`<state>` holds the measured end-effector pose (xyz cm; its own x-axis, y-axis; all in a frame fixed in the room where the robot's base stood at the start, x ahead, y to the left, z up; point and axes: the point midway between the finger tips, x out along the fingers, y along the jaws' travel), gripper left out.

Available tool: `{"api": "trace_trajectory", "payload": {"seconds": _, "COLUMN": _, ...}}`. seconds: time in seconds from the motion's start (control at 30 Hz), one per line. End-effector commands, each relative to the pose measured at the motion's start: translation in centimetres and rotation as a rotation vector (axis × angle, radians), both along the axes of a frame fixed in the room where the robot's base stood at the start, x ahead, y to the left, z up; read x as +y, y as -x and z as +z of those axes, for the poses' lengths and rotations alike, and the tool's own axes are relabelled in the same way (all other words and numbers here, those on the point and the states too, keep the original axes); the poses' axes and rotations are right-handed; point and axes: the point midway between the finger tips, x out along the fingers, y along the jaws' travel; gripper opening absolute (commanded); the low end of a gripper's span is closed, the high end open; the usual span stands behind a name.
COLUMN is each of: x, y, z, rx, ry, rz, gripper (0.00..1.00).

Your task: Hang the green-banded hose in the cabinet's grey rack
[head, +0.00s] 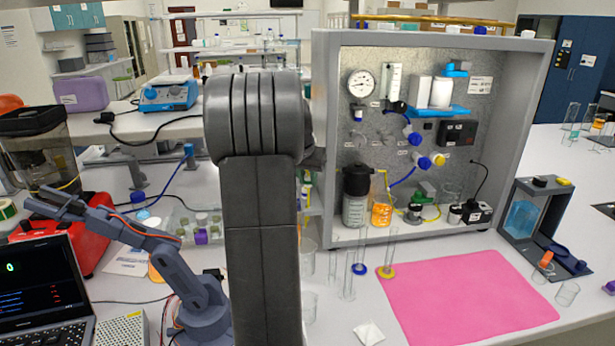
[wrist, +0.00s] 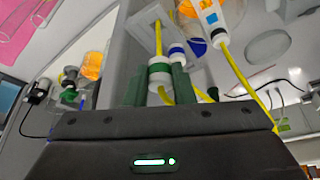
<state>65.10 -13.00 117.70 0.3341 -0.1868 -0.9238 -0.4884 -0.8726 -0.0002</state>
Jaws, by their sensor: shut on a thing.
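My gripper (wrist: 159,84) is shut on the green-banded hose (wrist: 160,72) in the wrist view. Its white end piece with a green band sits between the two green fingers, and yellow tubing runs from both ends. Just beyond it is a light grey bracket-like piece (wrist: 143,23); I cannot tell whether this is the rack or whether the hose touches it. A blue-banded end piece (wrist: 177,51) is close to the right of the held one. In the head view, my arm hides the gripper and the held hose. The open-fronted cabinet (head: 543,75) stands right of my arm.
Inside the cabinet are blue- and yellow-ended hoses (head: 422,161), a dark-capped bottle (head: 355,195) and an orange beaker (head: 381,214). Glass cylinders (head: 348,275) stand before it, beside a clear pink mat (head: 470,295). A small grey arm (head: 150,235) and laptop (head: 40,290) are at left.

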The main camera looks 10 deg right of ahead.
Motion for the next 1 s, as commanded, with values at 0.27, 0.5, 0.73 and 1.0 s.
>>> {"api": "trace_trajectory", "payload": {"seconds": 0.27, "x": 0.0, "y": 0.0, "z": -1.6, "rx": 0.000, "ry": 0.000, "rz": 0.000, "gripper": 0.00}}
{"api": "trace_trajectory", "payload": {"seconds": 0.5, "x": 0.0, "y": 0.0, "z": -2.8, "rx": 0.000, "ry": 0.000, "rz": 0.000, "gripper": 0.00}}
{"api": "trace_trajectory", "payload": {"seconds": 0.73, "x": 0.0, "y": 0.0, "z": -4.0, "rx": 0.001, "ry": 0.000, "rz": 0.000, "gripper": 0.00}}
{"api": "trace_trajectory", "payload": {"seconds": 1.0, "x": 0.0, "y": 0.0, "z": -5.3, "rx": 0.000, "ry": 0.000, "rz": 0.000, "gripper": 0.00}}
